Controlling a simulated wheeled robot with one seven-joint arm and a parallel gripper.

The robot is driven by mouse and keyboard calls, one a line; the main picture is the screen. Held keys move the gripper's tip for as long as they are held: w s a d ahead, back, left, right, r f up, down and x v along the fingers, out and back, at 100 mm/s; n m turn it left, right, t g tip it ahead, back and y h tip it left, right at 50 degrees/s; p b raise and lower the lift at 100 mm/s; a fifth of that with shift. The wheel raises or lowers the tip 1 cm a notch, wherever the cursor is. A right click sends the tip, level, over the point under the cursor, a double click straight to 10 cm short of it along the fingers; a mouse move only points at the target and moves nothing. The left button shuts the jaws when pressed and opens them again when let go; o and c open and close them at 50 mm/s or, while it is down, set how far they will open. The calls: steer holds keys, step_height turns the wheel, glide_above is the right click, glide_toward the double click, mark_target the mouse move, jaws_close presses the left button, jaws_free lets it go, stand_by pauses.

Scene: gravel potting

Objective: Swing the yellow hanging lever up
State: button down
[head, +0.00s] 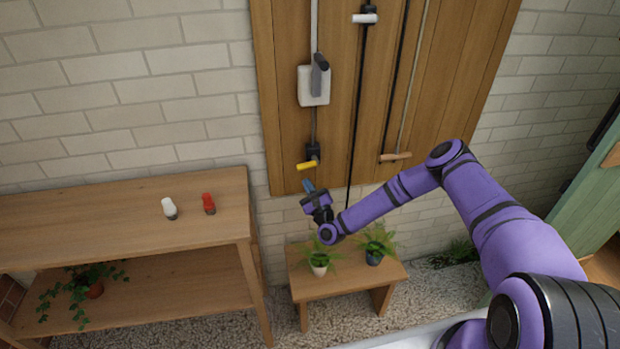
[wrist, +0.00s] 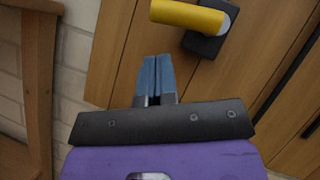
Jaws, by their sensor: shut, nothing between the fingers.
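The yellow lever (head: 307,164) hangs from a small black mount (head: 313,150) low on the wooden wall panel. It also shows in the wrist view (wrist: 188,15) as a thick yellow handle at the top, with its dark mount at its right. My gripper (head: 308,185) is just below the lever in the head view, fingers pointing up. In the wrist view its blue fingertips (wrist: 157,62) are together and empty, with a visible gap between them and the handle.
The wooden panel (head: 285,100) also carries a grey switch box (head: 314,85), a white-handled lever (head: 364,18) and a wooden pull handle (head: 395,157). A bench (head: 345,284) with two potted plants stands below my gripper. A shelf (head: 100,215) stands at left.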

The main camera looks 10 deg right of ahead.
steer(key=a+f+v, duration=0.1)
steer(key=v, duration=0.9)
steer(key=shift+a+f, duration=0.25)
steer(key=shift+f, duration=0.15)
steer(key=shift+s, duration=0.1)
